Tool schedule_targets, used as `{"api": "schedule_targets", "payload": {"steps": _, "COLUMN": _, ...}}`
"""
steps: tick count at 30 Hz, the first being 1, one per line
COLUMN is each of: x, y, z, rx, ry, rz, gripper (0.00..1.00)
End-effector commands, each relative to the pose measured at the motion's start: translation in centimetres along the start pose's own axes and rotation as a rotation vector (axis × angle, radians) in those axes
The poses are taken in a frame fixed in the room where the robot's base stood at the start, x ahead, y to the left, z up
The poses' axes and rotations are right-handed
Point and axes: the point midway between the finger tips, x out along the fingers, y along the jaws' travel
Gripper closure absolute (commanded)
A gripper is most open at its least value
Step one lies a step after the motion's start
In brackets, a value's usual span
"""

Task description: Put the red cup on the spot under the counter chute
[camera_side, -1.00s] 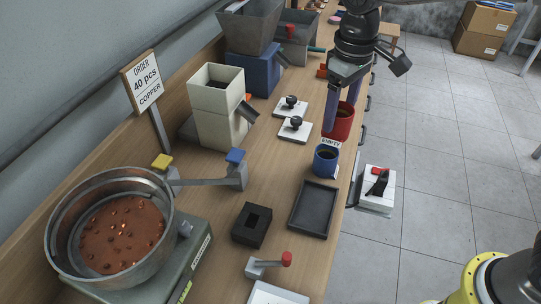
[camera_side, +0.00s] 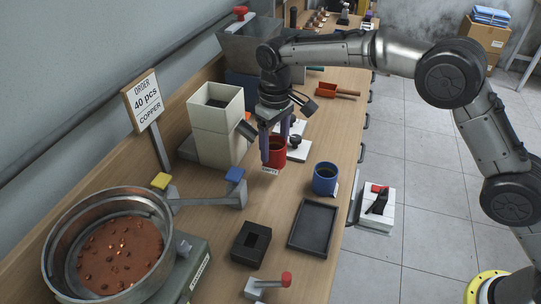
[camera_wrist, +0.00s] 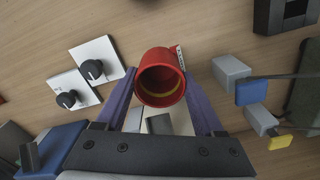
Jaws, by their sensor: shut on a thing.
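The red cup (camera_side: 275,152) is upright between the fingers of my gripper (camera_side: 275,148), which is shut on it. In the wrist view the cup (camera_wrist: 161,78) shows its open mouth and a yellowish ring inside, with a purple finger on each side of it. The cream counter (camera_side: 217,125) stands left of the cup in the side view, with its dark chute (camera_side: 246,130) slanting toward the cup. The cup is a short way right of the chute's end and looks low over the table; I cannot tell whether it touches. The spot under the chute is not clearly visible.
A blue cup (camera_side: 325,178) stands to the right. White plates with black knobs (camera_wrist: 92,68) lie beside my gripper. A grey bar with a blue pad (camera_side: 235,175), a black block (camera_side: 251,244), a black tray (camera_side: 314,226) and a copper-filled bowl (camera_side: 62,222) are nearer the camera.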

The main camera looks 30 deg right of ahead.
Motion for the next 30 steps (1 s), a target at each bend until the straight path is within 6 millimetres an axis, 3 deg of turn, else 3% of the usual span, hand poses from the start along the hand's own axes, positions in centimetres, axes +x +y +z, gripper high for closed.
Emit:
{"api": "schedule_targets", "payload": {"steps": 8, "x": 1.4, "y": 0.0, "z": -1.2, "rx": 0.000, "ry": 0.001, "rz": 0.000, "gripper": 0.92}}
{"api": "schedule_targets", "payload": {"steps": 15, "x": 4.3, "y": 0.0, "z": -1.2, "rx": 0.000, "ry": 0.001, "rz": 0.000, "gripper": 0.92}}
{"api": "schedule_targets", "payload": {"steps": 26, "x": 4.7, "y": 0.0, "z": -1.2, "rx": 0.000, "ry": 0.001, "rz": 0.000, "gripper": 0.92}}
{"api": "schedule_targets", "payload": {"steps": 27, "x": 4.8, "y": 0.0, "z": -1.2, "rx": 0.000, "ry": 0.000, "rz": 0.000, "gripper": 0.27}}
{"api": "schedule_targets", "payload": {"steps": 30, "x": 4.8, "y": -0.1, "z": -1.2, "rx": 0.000, "ry": 0.000, "rz": 0.000, "gripper": 0.09}}
